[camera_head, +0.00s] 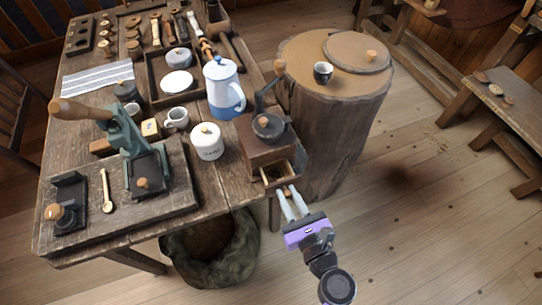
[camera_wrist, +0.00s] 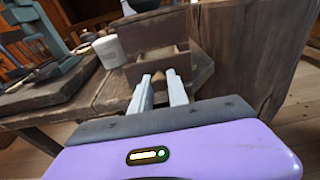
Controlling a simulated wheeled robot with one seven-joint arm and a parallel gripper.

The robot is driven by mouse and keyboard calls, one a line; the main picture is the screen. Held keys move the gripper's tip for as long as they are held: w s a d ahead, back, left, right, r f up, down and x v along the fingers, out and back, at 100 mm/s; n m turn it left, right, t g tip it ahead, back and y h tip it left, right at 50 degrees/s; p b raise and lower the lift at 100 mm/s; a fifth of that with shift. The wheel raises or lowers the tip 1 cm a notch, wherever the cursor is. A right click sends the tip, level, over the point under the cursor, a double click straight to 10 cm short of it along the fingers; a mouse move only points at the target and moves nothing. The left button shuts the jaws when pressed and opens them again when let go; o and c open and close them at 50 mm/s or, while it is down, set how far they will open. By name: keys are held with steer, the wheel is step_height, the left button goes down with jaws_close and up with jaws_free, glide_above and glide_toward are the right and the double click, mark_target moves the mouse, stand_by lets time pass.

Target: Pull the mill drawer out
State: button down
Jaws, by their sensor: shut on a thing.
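The wooden coffee mill (camera_head: 264,138) stands at the right corner of the table, with a dark top and a crank. Its drawer (camera_head: 277,174) is partly out at the front, and its inside shows from above. My gripper (camera_head: 289,196) is at the drawer front, its two pale fingers shut on the drawer knob (camera_head: 287,193). In the wrist view the knob (camera_wrist: 171,77) shows between the fingertips, in front of the mill (camera_wrist: 152,35).
A white lidded canister (camera_head: 206,141) and a blue-and-white pot (camera_head: 223,88) stand left of the mill. A sack (camera_head: 210,250) sits below the table edge. Open floor lies to the right.

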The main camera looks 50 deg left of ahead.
steer(key=shift+f+v, duration=0.15)
steer(key=shift+v, duration=0.9)
steer(key=shift+f+v, duration=0.2)
steer(key=shift+v, duration=0.85)
steer(key=shift+r+p, duration=0.1)
steer(key=shift+p, duration=0.2)
steer(key=d+r+p, duration=0.2)
steer(key=r+p, duration=0.1)
steer(key=s+d+r+p, duration=0.1)
steer(key=r, duration=0.1)
steer(key=shift+s+p, duration=0.15)
steer(key=shift+p, duration=0.2)
steer(key=shift+a, duration=0.1)
steer(key=s+a, duration=0.3)
steer(key=s, duration=0.4)
steer(key=s+a+f+b, duration=0.1)
steer(key=s+a, duration=0.1)
steer(key=s, duration=0.5)
steer(key=shift+a+f, duration=0.3)
steer(key=shift+a, duration=0.1)
stand_by(0.8)
steer(key=shift+w+a, duration=0.1)
steer(key=shift+r+x, duration=0.2)
steer(key=shift+x, duration=2.55)
steer(key=shift+r+x, duration=0.2)
steer(key=shift+x, duration=2.6)
